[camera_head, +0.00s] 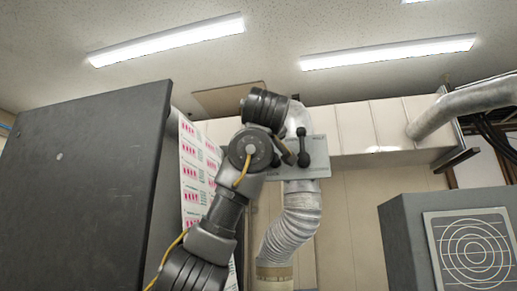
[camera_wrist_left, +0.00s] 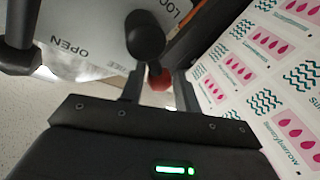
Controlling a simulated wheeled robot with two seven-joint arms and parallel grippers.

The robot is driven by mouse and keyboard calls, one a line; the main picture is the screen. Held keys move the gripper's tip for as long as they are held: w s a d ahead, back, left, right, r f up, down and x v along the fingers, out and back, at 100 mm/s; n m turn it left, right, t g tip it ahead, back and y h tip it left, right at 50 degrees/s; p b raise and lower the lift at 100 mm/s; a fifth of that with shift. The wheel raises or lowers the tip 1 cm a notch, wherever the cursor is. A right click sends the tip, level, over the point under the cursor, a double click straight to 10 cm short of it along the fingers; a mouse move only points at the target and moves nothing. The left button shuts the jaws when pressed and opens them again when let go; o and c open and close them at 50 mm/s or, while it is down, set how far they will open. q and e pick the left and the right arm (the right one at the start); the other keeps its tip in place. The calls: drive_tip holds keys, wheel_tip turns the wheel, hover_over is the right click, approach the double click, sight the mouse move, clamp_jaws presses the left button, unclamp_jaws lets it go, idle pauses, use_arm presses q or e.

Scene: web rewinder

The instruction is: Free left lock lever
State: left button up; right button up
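A grey panel (camera_head: 322,160) carries a black lever (camera_head: 302,146) with rounded ends, just right of my left gripper (camera_head: 288,150). In the left wrist view, the panel (camera_wrist_left: 85,30) bears the words LOCK, OPEN and FREE. There a black lever (camera_wrist_left: 146,38) with a round hub runs down to a red tip (camera_wrist_left: 160,82). The fingers of my left gripper (camera_wrist_left: 160,88) stand apart, one on each side of this tip. I cannot tell whether they touch it. Another black lever (camera_wrist_left: 19,30) shows at the left edge. My right gripper is not in view.
A large dark cabinet (camera_head: 80,190) stands at the left, beside a printed web (camera_head: 193,165). A ribbed duct (camera_head: 292,228) runs below the panel. A grey box with a round grille (camera_head: 475,250) stands at the lower right.

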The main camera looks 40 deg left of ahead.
use_arm(q)
drive_tip(key=c, duration=0.6)
drive_tip(key=shift+o, duration=0.2)
drive_tip(key=m+b, duration=0.1)
drive_tip(key=m, duration=0.1)
drive_tip(key=d+r+m+t+b, duration=0.1)
drive_tip(key=m, duration=0.1)
drive_tip(key=m+b, duration=0.1)
drive_tip(key=m, duration=0.1)
drive_tip(key=shift+w+d+r+t+y, duration=0.25)
drive_tip(key=shift+w+t+y, duration=0.1)
drive_tip(key=shift+t+y, duration=0.05)
drive_tip(key=o, duration=1)
drive_tip(key=shift+d, duration=0.1)
